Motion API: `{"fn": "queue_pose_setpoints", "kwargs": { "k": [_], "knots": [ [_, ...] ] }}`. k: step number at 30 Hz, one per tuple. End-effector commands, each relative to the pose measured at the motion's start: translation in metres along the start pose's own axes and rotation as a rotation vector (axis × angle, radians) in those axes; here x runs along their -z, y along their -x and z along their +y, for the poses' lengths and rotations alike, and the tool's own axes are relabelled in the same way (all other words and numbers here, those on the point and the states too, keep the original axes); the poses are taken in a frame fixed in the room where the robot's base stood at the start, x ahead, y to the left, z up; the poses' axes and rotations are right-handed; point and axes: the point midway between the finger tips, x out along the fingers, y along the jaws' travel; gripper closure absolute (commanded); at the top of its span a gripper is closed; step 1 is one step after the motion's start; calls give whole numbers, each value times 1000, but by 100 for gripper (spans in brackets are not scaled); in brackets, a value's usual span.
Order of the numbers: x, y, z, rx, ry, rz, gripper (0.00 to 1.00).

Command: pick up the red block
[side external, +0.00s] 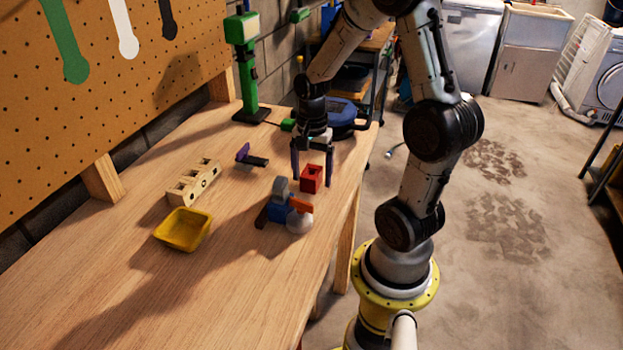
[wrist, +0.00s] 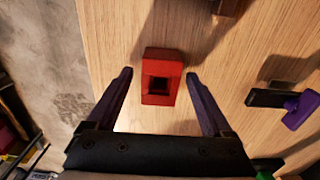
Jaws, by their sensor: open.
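The red block (side external: 311,178) sits on the wooden table near its right edge in the side view. It has a square hole in its top, and in the wrist view the red block (wrist: 162,76) lies ahead of the fingertips, about midway between them. My gripper (side external: 312,178) is open, pointing down, with its purple fingers around or just beside the block in the side view. In the wrist view my gripper (wrist: 159,74) shows a finger on each side with gaps to the block. Neither finger appears to touch it.
A blue, grey and orange assembly with a white ball (side external: 299,220) stands just in front of the block. A purple and black piece (side external: 250,157), a cream block with holes (side external: 194,182) and a yellow tray (side external: 160,233) lie left. The front tabletop is clear.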

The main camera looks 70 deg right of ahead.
Motion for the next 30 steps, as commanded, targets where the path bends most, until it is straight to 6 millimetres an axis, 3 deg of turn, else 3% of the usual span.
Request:
{"fn": "queue_pose_setpoints", "kwargs": {
  "k": [6,20,30],
  "knots": [
    [0,-1,0,0,0,0,15],
    [0,0,0,0,0,0,98],
    [0,1,0,1,0,1,100]
  ]
}}
